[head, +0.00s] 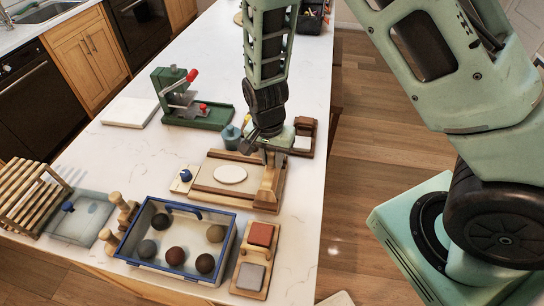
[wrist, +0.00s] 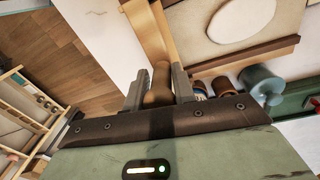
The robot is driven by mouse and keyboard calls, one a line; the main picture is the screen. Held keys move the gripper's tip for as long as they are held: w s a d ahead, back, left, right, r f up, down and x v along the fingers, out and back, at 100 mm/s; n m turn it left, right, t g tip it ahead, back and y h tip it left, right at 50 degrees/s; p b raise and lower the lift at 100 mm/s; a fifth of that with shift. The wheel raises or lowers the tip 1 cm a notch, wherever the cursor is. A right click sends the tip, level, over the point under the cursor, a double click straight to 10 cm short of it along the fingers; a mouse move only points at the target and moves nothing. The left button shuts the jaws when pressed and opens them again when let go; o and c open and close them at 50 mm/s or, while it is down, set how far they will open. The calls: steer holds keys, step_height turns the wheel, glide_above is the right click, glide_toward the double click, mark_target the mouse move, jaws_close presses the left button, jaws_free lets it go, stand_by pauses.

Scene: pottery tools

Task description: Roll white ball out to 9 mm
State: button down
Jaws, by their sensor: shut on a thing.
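The white clay (head: 230,174) is a flat, pale oval disc on the rolling board (head: 216,159), near its middle. Part of the disc also shows at the top of the wrist view (wrist: 243,16). My gripper (head: 262,150) is over the right end of the board. In the wrist view, its two fingers (wrist: 156,88) are closed around the rounded handle of a wooden rolling pin (wrist: 158,75). The pin (head: 270,183) lies along the board's right side, beside the disc and apart from it. My gripper hides the pin's far end in the head view. I cannot tell the clay's thickness.
A blue-rimmed tray (head: 137,232) of several coloured balls stands in front. A blue-knobbed tool (head: 183,178) is left of the board. A blue cylinder (head: 231,137) and green press (head: 190,110) stand behind. A two-tile stand (head: 256,255) is near the front.

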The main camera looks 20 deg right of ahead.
steer(key=shift+f, duration=0.25)
steer(key=c, duration=1.1)
jaws_free()
steer(key=shift+o, duration=0.2)
step_height(320, 180, up, 17)
steer(key=a+b, duration=0.1)
steer(key=b, duration=0.2)
steer(key=shift+w+r, duration=0.15)
steer(key=shift+w, duration=0.1)
